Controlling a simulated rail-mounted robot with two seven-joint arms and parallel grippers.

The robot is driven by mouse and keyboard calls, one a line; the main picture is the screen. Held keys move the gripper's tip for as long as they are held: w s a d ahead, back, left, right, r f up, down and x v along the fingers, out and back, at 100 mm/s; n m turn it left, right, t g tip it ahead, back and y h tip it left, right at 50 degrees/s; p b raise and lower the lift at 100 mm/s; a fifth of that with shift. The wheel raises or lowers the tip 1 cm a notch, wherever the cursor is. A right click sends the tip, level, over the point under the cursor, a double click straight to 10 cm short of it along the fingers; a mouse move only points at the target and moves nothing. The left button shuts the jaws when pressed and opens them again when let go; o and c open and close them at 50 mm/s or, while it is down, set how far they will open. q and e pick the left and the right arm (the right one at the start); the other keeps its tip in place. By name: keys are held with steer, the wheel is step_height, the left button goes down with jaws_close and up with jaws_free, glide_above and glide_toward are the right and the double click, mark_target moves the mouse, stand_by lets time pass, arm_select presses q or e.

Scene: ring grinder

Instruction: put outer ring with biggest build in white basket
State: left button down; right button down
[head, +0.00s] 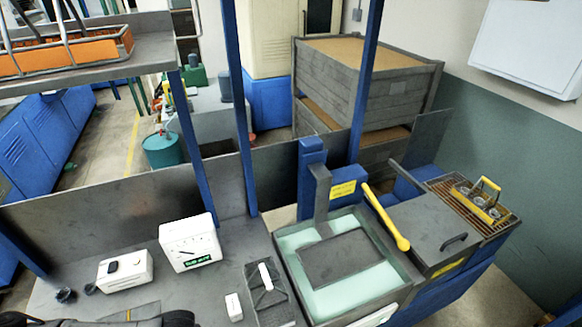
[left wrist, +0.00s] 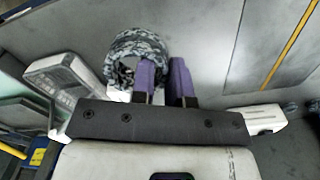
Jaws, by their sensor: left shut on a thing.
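In the left wrist view, a mottled grey and black ring (left wrist: 125,45) is at the two purple fingertips of my left gripper (left wrist: 165,75). The gripper is shut on the ring's near right side, and the finger pads partly hide it. The ring looks held above the grey tabletop, though its height is hard to judge. The fingers and ring cannot be made out in the head view. My right gripper shows in neither view. I cannot identify a white basket in these frames.
A white gauge box (head: 190,243) and a white box with a black item (head: 125,270) stand on the bench, with small dark rings (head: 65,295) nearby. A basin of greenish liquid (head: 340,260) is right. An orange-sided basket (head: 75,52) sits on the upper shelf.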

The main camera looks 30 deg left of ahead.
arm_select(q)
steer(key=w+d+r+m, duration=0.4)
steer(key=w+d+r, duration=0.6)
steer(key=d, duration=0.1)
steer(key=w+d+r+m, duration=0.1)
steer(key=w+d+r, duration=0.1)
steer(key=w+r, duration=0.7)
steer(key=w+d+r+m, duration=0.15)
steer(key=w+r, duration=0.25)
steer(key=r, duration=0.8)
steer(key=s+r+p, duration=0.8)
steer(key=r+p, duration=0.3)
steer(key=p, duration=0.3)
steer(key=shift+s+d, duration=0.4)
steer(key=shift+n, duration=0.25)
